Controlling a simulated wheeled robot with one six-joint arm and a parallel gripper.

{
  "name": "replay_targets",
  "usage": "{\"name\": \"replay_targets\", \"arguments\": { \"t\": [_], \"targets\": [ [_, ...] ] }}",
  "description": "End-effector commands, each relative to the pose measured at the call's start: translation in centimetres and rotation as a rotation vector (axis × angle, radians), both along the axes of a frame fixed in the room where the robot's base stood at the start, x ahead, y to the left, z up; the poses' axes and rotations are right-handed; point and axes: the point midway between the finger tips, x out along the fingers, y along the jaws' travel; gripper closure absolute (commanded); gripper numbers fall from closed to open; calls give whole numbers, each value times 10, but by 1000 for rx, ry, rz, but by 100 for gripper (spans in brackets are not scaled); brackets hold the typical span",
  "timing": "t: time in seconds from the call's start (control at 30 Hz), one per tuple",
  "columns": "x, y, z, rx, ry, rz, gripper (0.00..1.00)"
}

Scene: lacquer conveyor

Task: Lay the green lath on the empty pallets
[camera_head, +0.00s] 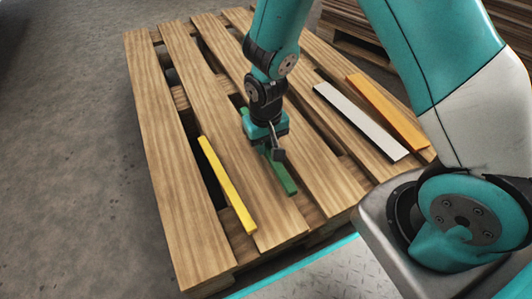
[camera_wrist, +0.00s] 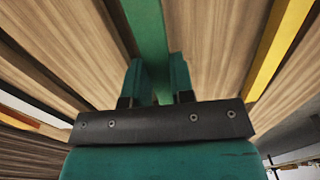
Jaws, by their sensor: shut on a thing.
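The green lath (camera_head: 281,176) lies lengthwise along a wooden pallet, between the yellow lath and the white lath. My gripper (camera_head: 271,146) points down over the pallet and is shut on the green lath. Part of the lath is hidden behind the gripper. In the wrist view, the green lath (camera_wrist: 147,30) runs up and away between the two fingers (camera_wrist: 157,72). I cannot tell whether it touches the boards or is just above them. The pallet (camera_head: 160,130) carries other laths, so it is not empty.
A yellow lath (camera_head: 227,184) lies left of the gripper. A white lath (camera_head: 360,122) and an orange lath (camera_head: 388,112) lie to the right. More stacked pallets (camera_head: 345,20) stand at the back right. Bare concrete floor (camera_head: 70,170) is at left.

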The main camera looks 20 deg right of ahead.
Motion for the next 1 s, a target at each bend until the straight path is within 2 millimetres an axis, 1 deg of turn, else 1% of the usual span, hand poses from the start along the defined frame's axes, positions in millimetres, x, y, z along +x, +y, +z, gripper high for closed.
{"name": "replay_targets", "arguments": {
  "t": [0.03, 0.13, 0.37, 0.53, 0.57, 0.6, 0.63, 0.67, 0.9, 1.0],
  "targets": [
    [0, 0, -15, -1, 2, 0, 100],
    [0, 0, -28, 0, 1, 0, 100],
    [0, 0, -27, 0, -1, 0, 100],
    [0, 0, -31, 0, 0, 0, 100],
    [0, 0, -30, 0, 0, 0, 70],
    [0, 0, -30, 0, 0, 0, 61],
    [0, 0, -30, 0, 0, 0, 54],
    [0, 0, -30, 0, 0, 0, 52],
    [0, 0, -29, 0, 0, 0, 52],
    [0, 0, -23, 0, -1, 0, 52]
  ]
}}
